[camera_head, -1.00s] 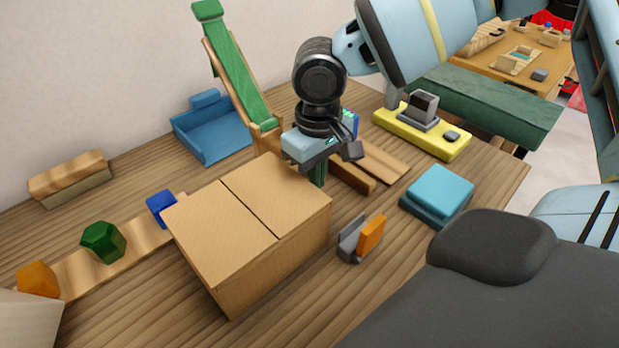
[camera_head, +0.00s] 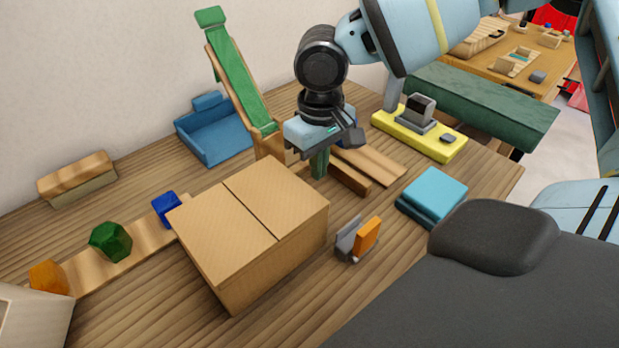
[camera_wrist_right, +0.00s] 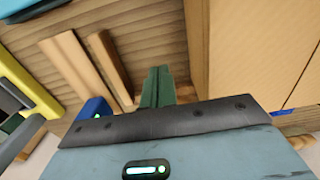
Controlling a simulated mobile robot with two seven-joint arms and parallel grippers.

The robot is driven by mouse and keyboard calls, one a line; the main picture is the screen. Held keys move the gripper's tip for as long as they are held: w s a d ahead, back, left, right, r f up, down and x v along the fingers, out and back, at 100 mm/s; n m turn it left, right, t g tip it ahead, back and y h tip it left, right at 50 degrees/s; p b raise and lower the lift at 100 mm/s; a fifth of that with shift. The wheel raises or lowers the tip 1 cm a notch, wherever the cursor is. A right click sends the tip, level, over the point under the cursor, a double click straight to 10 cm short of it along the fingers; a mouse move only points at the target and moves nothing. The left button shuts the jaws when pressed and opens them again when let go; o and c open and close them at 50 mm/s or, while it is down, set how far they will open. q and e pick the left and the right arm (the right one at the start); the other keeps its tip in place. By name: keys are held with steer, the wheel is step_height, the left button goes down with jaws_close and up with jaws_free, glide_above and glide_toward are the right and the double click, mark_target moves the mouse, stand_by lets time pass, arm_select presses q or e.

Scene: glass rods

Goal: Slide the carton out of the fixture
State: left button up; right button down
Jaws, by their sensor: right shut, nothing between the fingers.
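A large closed tan carton (camera_head: 268,265) sits on the wooden table, its top seam running across the lid. I cannot tell which part is the fixture. My left gripper is not in view.
A green ramp (camera_head: 235,75) and blue tray (camera_head: 215,135) stand at the back. Wooden rails (camera_head: 372,165) lie beside my right gripper. A yellow base (camera_head: 420,135) and light blue block (camera_head: 432,195) are to the right. Coloured blocks line a wooden strip (camera_head: 140,240) at left.

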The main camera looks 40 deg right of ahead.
arm_select(q)
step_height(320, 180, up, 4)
steer(key=p, duration=0.4)
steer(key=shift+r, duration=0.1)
arm_select(e)
step_height(320, 180, up, 9)
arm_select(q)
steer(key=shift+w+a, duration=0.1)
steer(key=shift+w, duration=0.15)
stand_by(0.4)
